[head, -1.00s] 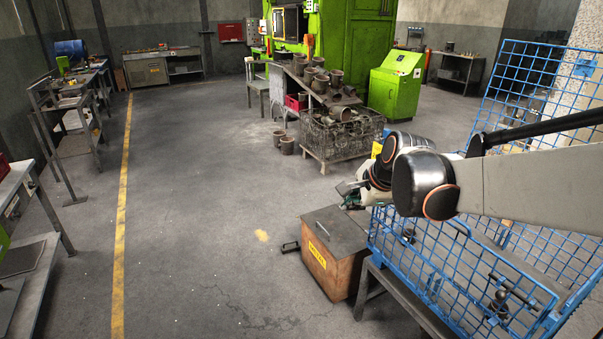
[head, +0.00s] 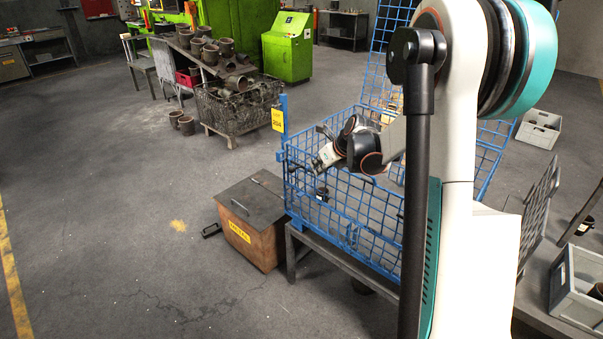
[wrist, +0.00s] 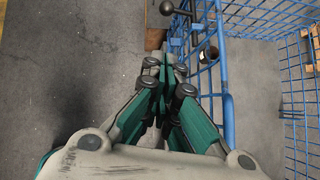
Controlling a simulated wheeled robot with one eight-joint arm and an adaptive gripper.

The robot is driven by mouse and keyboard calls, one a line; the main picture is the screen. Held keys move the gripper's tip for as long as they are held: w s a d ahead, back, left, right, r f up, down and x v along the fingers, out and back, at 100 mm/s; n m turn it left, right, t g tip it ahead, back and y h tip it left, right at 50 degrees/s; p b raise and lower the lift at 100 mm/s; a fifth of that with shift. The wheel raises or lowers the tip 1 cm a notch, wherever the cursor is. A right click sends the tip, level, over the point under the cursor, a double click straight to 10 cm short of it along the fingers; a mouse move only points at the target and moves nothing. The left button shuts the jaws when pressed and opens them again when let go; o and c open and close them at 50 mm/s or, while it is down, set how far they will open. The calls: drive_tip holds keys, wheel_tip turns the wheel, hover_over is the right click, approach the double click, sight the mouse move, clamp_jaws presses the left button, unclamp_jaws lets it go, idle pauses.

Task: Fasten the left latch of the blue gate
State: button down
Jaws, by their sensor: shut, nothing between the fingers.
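The blue gate (head: 345,222) is the mesh front panel of a blue wire cage and appears upright. A dark latch (head: 322,192) sits near its left end. In the wrist view a black ball knob (wrist: 166,8) on a short lever stands out from the blue bars, ahead of my gripper. My gripper (head: 317,166) is above the gate's top rail near the left end, a little above the latch. In the wrist view my gripper (wrist: 171,68) has its fingers together and empty, beside the blue rail (wrist: 225,75) and apart from the knob. Whether the latch is engaged cannot be told.
A brown box with a grey lid (head: 252,205) stands on the floor left of the cage. A yellow sign (head: 278,120) hangs on the cage's left post. Grey crates (head: 578,285) lie at right.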

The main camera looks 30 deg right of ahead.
sight(290, 169)
idle(0.3)
drive_tip(key=w+r+b+x, duration=0.1)
drive_tip(key=b+x, duration=0.3)
drive_tip(key=x, duration=0.9)
drive_tip(key=shift+w+a+r, duration=0.15)
drive_tip(key=shift+w+r, duration=0.15)
drive_tip(key=shift+w, duration=0.15)
drive_tip(key=w, duration=0.1)
drive_tip(key=w+a, duration=0.1)
drive_tip(key=w, duration=0.2)
drive_tip(key=shift+w+a, duration=0.2)
drive_tip(key=shift+a, duration=0.1)
drive_tip(key=shift+s, duration=0.1)
